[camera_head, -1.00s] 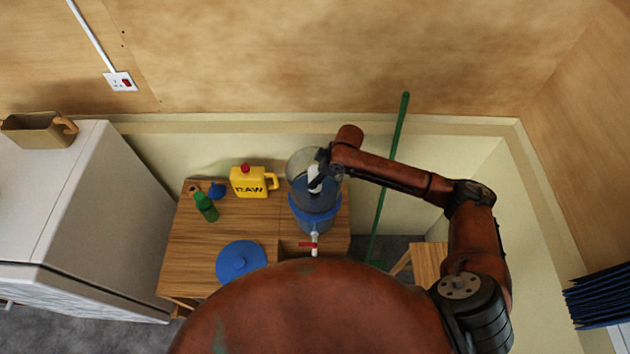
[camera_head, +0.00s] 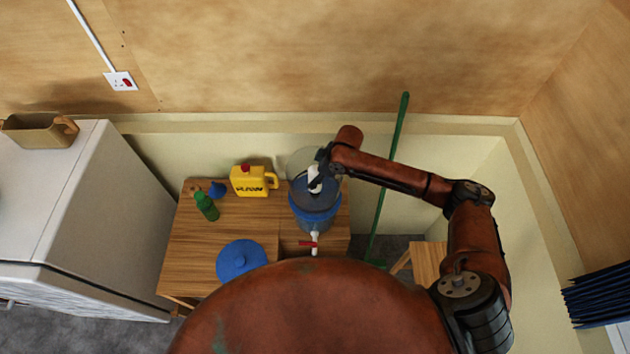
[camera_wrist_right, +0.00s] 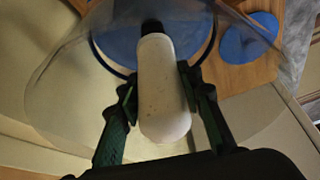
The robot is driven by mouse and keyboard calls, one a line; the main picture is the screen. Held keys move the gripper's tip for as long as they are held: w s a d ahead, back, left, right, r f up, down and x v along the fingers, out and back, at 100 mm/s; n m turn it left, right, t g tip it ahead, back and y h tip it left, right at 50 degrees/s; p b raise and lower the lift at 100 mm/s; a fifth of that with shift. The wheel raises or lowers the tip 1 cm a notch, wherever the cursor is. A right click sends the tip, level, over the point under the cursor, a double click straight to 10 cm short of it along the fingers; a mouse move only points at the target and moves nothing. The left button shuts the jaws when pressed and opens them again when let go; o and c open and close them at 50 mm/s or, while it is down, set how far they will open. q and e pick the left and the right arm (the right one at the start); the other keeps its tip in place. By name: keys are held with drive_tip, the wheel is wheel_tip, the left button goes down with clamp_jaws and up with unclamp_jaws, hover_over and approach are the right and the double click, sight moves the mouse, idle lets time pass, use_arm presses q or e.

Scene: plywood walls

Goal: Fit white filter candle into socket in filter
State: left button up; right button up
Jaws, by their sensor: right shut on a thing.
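The white filter candle (camera_wrist_right: 163,95) is held between the two fingers of my right gripper (camera_wrist_right: 160,100). In the head view the candle (camera_head: 315,180) shows as a small white shape inside the clear upper bowl of the filter (camera_head: 304,163), and my right gripper (camera_head: 322,166) reaches over the bowl's right side. In the wrist view the candle's dark end points toward the filter's blue part (camera_wrist_right: 120,45). The socket is hidden, so I cannot tell whether the candle touches it. My left gripper is out of view.
The filter stands on a wooden table (camera_head: 190,250) with its red-handled tap (camera_head: 308,244) at the front. A green pole (camera_head: 390,175) leans behind my arm.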

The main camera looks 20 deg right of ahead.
drive_tip(key=shift+f+b, duration=0.5)
drive_tip(key=shift+f, duration=1.15)
idle(0.7)
drive_tip(key=o, duration=1.4)
drive_tip(key=shift+o, duration=0.2)
drive_tip(key=shift+d, duration=0.1)
